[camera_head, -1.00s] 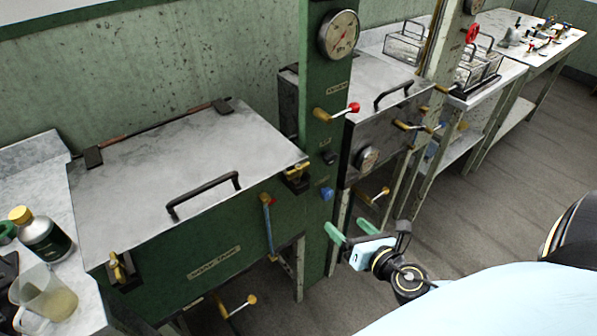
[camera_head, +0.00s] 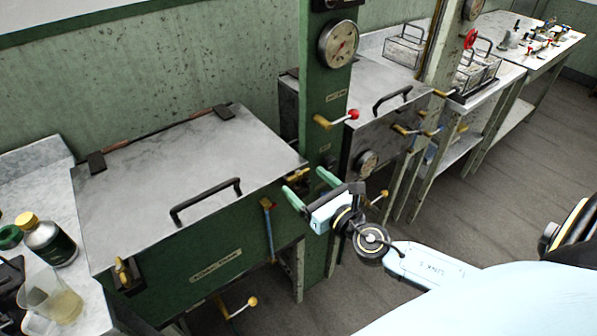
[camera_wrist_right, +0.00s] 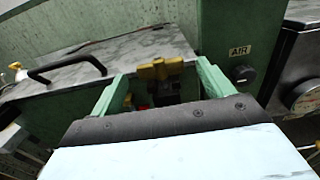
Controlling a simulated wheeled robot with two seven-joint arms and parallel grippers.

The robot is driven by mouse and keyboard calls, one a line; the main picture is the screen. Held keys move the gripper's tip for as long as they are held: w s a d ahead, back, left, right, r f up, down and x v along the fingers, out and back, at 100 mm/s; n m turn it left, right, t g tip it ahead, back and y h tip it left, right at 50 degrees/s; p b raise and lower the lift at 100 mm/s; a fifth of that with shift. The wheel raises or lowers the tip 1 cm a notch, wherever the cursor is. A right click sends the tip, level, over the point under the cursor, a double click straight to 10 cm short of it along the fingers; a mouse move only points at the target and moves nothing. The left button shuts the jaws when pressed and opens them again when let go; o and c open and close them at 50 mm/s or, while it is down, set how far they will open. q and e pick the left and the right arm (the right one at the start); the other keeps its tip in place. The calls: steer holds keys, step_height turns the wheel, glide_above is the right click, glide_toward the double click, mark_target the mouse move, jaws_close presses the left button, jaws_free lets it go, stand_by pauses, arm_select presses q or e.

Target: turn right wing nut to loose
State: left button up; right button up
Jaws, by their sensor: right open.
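The right wing nut is a brass-yellow piece at the front right corner of the lidded green basin. It shows in the right wrist view (camera_wrist_right: 160,69), between and beyond my fingertips, apart from them. The left wing nut (camera_head: 122,272) is at the basin's front left corner. My left gripper is out of view.
The basin's marbled lid (camera_head: 190,165) is closed and has a black handle (camera_head: 206,201). A green post (camera_head: 322,110) with a gauge (camera_head: 338,44) and a red-tipped lever (camera_head: 352,114) stands close to my right gripper. A bottle (camera_head: 48,240) and a beaker (camera_head: 52,298) are at left.

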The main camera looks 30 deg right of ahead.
mark_target(301, 178)
steer(key=shift+w+a, duration=0.2)
steer(key=shift+w, duration=1.75)
steer(key=c, duration=1)
